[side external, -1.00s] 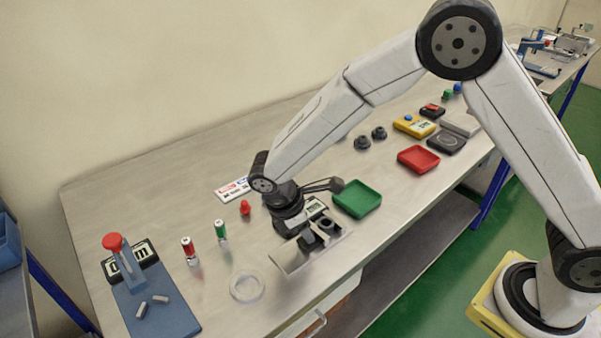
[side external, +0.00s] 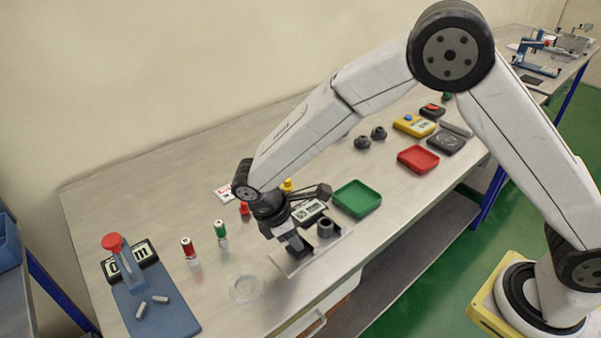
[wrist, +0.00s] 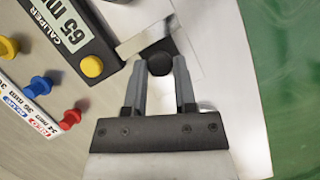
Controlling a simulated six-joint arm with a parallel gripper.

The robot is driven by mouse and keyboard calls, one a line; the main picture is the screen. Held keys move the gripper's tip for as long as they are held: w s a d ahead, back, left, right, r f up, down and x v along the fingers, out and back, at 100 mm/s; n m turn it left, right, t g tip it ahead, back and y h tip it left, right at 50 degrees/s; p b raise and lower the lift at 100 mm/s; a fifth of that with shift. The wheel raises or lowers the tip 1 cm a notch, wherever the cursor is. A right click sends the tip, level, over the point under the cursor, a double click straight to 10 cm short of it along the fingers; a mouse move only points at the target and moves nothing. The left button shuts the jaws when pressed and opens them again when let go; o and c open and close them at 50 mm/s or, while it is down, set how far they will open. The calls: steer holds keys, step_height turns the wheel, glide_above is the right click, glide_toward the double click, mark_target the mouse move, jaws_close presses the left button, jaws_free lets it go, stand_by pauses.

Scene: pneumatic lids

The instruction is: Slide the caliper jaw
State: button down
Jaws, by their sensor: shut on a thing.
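The caliper's black display block (side external: 309,211) reads 65 mm; it also shows in the wrist view (wrist: 70,36). Its pale base plate (side external: 290,267) lies near the table's front edge. My gripper (side external: 300,246) is low over the plate, shut on the caliper jaw, which the fingers mostly hide. In the wrist view my gripper (wrist: 166,66) has a dark round piece (wrist: 158,63) between its fingertips, beside a grey metal block (wrist: 146,38). A dark upright cylinder (side external: 325,229) stands just right of the gripper in the side view.
A green tray (side external: 357,198) is close on the right, with a red tray (side external: 418,159) beyond. A red peg (side external: 244,208) and a yellow peg (side external: 287,185) stand behind. A clear ring (side external: 246,289) lies left of the plate. Red (side external: 189,250) and green (side external: 221,233) cylinders stand farther left.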

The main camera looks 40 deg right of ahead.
steer(key=shift+c, duration=2.3)
jaws_free()
steer(key=shift+a, duration=0.35)
steer(key=shift+o, duration=0.3)
steer(key=shift+d, duration=0.1)
steer(key=shift+r, duration=0.15)
steer(key=v, duration=0.7)
steer(key=shift+r, duration=0.25)
steer(key=s+d+m+t+y, duration=0.2)
steer(key=s+d+m, duration=0.4)
steer(key=d, duration=0.3)
steer(key=s+d+m+t+y, duration=0.2)
steer(key=s+d+m, duration=0.4)
steer(key=d, duration=0.4)
steer(key=shift+d+f+m, duration=0.2)
steer(key=shift+d+m, duration=0.1)
steer(key=shift+m, duration=0.4)
